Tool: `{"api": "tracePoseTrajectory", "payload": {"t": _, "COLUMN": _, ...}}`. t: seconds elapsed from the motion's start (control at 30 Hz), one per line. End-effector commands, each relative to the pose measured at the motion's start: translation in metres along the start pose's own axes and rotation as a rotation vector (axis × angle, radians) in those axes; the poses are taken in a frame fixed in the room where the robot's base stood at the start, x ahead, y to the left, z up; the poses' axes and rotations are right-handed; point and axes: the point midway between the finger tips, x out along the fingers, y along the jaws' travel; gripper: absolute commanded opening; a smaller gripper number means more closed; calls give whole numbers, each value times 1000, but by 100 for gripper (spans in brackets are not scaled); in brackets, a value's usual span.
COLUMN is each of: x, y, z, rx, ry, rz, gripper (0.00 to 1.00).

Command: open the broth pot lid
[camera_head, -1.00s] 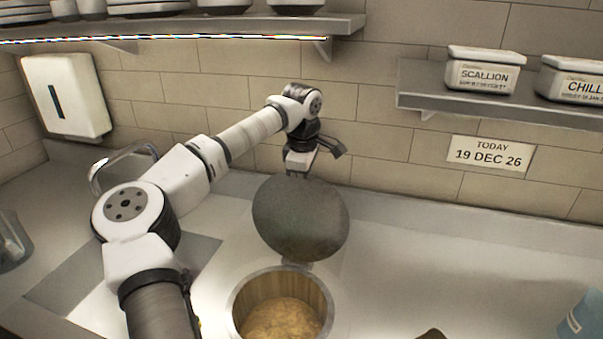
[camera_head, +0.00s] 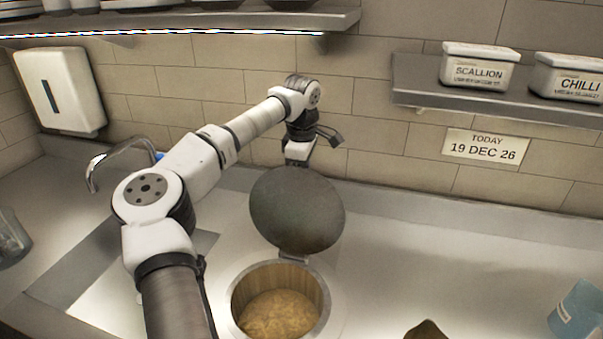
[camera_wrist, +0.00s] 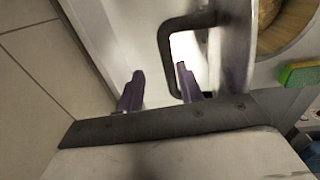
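The broth pot (camera_head: 324,300) is set in the counter, open at the top, with tan broth inside. Its round dark lid (camera_head: 297,210) stands raised on the pot's far side, joined near the rim. My gripper is behind the lid in the head view, with its fingertips hidden there. In the wrist view my gripper (camera_wrist: 160,68) has its two purple fingers apart. The lid's dark bar handle (camera_wrist: 168,55) is close to the right finger, which overlaps its corner. I cannot tell whether they touch. The pot's rim also shows in the wrist view (camera_wrist: 262,50).
The tiled wall is close behind my gripper. A shelf (camera_head: 500,103) with scallion and chilli tubs is at right. A faucet (camera_head: 112,157) and a paper dispenser (camera_head: 60,90) are at left. A blue container (camera_head: 577,312) is at front right. The counter right of the pot is mostly clear.

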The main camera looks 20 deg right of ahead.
Motion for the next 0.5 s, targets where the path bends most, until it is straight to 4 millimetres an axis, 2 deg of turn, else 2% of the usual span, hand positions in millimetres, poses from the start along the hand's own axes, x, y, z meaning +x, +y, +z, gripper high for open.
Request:
{"api": "tracePoseTrajectory", "payload": {"t": 0.03, "x": 16, "y": 2, "z": 2, "rx": 1, "ry": -3, "rz": -2, "gripper": 34}}
{"api": "tracePoseTrajectory", "payload": {"t": 0.23, "x": 11, "y": 1, "z": 2, "rx": 1, "ry": -2, "rz": 1, "gripper": 34}}
{"api": "tracePoseTrajectory", "payload": {"t": 0.37, "x": -7, "y": -1, "z": 2, "rx": 1, "ry": 0, "rz": 6, "gripper": 34}}
{"api": "tracePoseTrajectory", "payload": {"t": 0.5, "x": -39, "y": -2, "z": 2, "rx": 0, "ry": 1, "rz": 15, "gripper": 34}}
